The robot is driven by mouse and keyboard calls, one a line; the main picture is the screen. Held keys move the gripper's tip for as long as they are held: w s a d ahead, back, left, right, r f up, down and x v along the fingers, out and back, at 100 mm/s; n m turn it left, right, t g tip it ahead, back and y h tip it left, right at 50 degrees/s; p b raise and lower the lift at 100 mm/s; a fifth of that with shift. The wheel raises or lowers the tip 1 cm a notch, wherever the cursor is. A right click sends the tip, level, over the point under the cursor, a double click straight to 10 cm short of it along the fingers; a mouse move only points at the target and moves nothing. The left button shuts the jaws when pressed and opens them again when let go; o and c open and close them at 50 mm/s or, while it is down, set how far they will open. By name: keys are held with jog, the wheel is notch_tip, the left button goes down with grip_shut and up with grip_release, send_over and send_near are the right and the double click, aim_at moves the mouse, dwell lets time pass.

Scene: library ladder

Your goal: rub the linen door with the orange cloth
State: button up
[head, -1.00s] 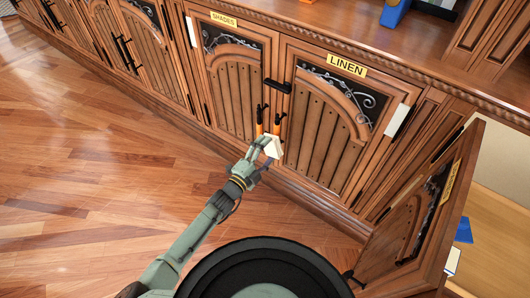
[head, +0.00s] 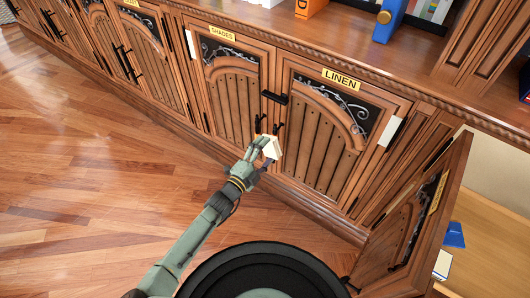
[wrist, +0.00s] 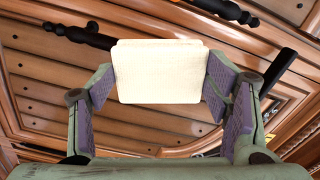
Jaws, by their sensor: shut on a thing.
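The linen door (head: 318,125) is an arched brown wooden cabinet door with a yellow LINEN label, closed, in the middle of the head view. My gripper (head: 266,148) is at its lower left edge, near the black handles. It is shut on a cream-white, flat, cloth-like pad (wrist: 160,72), held between the purple-lined fingers. The pad also shows in the head view (head: 271,148). In the wrist view wooden planks lie behind the pad. I cannot tell whether it touches the door.
The shades door (head: 230,95) is closed to the left. An open cabinet door (head: 415,225) juts out at the right, beside an open compartment with a blue item (head: 454,235). Books, one orange (head: 308,8), stand on the counter. The wood floor (head: 90,190) at left is clear.

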jog(key=shift+r+p, duration=1.6)
jog(key=shift+r, duration=0.55)
notch_tip(320, 180, down, 9)
jog(key=b, duration=0.7)
jog(key=shift+d+r, duration=0.15)
jog(key=shift+p+v, duration=0.55)
jog(key=shift+v, duration=2.45)
jog(key=shift+r, duration=0.1)
jog(key=v, duration=0.3)
jog(key=shift+w, duration=0.1)
